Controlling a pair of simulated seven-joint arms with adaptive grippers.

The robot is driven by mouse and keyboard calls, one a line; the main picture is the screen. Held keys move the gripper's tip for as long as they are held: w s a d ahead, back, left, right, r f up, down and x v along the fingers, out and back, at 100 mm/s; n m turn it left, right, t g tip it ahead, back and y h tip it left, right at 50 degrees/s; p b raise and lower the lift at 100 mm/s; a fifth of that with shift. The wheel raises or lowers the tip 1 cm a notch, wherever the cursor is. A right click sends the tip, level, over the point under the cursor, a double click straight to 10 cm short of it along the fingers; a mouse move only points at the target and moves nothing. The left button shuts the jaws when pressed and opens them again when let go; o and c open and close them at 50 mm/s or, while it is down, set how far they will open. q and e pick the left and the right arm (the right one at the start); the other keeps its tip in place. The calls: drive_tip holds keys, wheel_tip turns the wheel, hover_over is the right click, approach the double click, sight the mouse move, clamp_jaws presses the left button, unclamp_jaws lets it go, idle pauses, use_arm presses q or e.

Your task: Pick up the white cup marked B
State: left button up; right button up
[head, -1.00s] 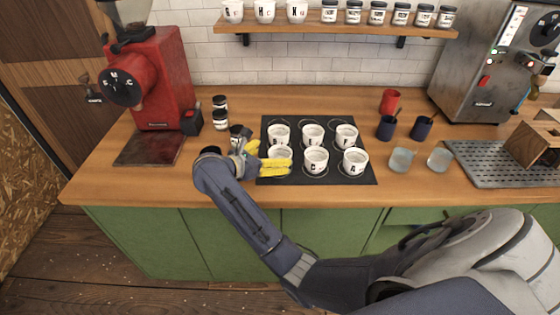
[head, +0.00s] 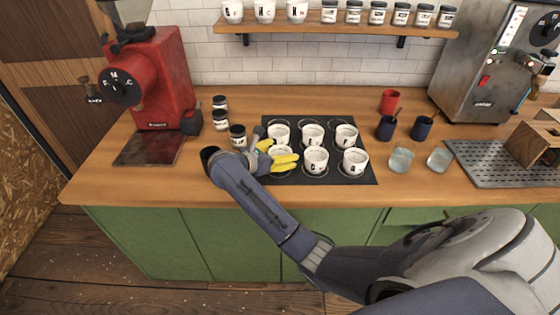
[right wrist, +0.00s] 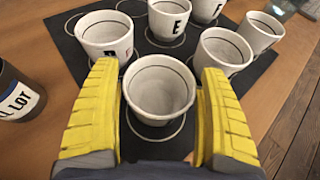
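Several white lettered cups stand in two rows on a black mat (head: 370,179). My right gripper (right wrist: 160,75) is open, with its yellow fingers on either side of one white cup (right wrist: 160,92), the front-left one on the mat. That cup is upright, and a thin gap seems to show beside its walls. Its letter is hidden, so I cannot tell whether it is marked B. In the head view my right gripper (head: 284,161) partly covers this cup (head: 279,151). The front-middle cup (head: 316,161) and front-right cup (head: 355,162) stand to its right. My left gripper is not in view.
A dark labelled jar (head: 238,136) stands left of the mat, close to my right gripper. A red grinder (head: 155,80) is at the left. Two glasses (head: 400,161) and dark blue cups (head: 386,128) stand right of the mat. The front-left counter is clear.

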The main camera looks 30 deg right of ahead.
drive_tip(key=c, duration=1)
